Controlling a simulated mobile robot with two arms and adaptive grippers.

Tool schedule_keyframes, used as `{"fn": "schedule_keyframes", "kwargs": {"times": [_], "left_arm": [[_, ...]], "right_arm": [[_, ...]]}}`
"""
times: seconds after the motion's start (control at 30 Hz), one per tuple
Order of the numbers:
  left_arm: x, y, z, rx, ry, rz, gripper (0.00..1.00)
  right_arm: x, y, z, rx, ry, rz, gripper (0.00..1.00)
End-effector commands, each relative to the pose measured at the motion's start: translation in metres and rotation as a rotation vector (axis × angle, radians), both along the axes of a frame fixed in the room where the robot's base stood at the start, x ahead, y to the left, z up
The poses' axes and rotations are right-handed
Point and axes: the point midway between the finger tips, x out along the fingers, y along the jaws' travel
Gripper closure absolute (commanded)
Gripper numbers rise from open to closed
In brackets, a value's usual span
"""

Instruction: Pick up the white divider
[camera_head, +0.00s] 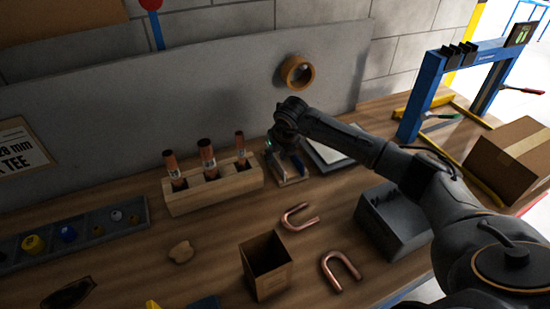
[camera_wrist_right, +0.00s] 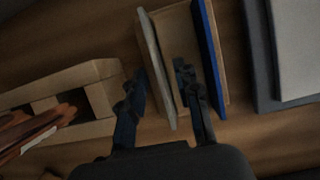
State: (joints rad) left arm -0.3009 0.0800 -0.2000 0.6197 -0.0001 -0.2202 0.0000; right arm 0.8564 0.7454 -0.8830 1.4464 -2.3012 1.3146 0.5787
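The white divider (camera_wrist_right: 158,65) looks like a thin pale panel standing upright on one side of a small wooden holder (camera_wrist_right: 178,22). A blue divider (camera_wrist_right: 209,55) stands on the holder's other side. My right gripper (camera_wrist_right: 163,85) is open, with one finger to the left of the white divider and the other between the two dividers. I cannot tell whether either finger touches a panel. In the head view, my right gripper (camera_head: 281,150) is over the holder (camera_head: 292,180) and partly hides it. My left gripper is not in view.
A wooden block (camera_head: 215,190) with several copper tubes stands close left of the holder. Grey flat items (camera_head: 330,152) lie to its right. Two copper U-bends (camera_head: 298,217) (camera_head: 340,271), an open box (camera_head: 266,265) and a dark bin (camera_head: 385,225) are nearer the front.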

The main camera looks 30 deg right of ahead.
Motion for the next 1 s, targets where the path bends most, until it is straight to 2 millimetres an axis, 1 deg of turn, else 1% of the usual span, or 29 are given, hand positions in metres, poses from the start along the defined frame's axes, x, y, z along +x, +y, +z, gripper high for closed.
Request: {"fn": "schedule_keyframes", "kwargs": {"times": [0.1,0.33,0.37,0.4,0.5,0.87,1.0], "left_arm": [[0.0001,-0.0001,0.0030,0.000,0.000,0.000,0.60],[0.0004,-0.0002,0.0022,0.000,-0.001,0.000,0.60],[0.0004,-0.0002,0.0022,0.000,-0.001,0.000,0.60],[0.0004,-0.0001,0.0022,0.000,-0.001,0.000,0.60],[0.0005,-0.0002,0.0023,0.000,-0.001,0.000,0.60],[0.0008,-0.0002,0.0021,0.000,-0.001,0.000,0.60],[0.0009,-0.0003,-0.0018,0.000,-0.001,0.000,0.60]], "right_arm": [[0.0027,0.0002,-0.0076,0.000,0.001,0.000,0.68],[0.0031,0.0001,-0.0091,0.000,0.000,0.001,0.68],[0.0031,0.0001,-0.0091,0.000,0.000,0.001,0.74],[0.0031,0.0000,-0.0090,0.000,0.000,0.001,0.82],[0.0030,0.0000,-0.0089,0.000,0.000,0.000,1.00],[0.0032,0.0000,-0.0083,0.000,-0.001,0.000,1.00],[0.0037,0.0000,-0.0047,0.000,-0.002,0.000,1.00]]}}
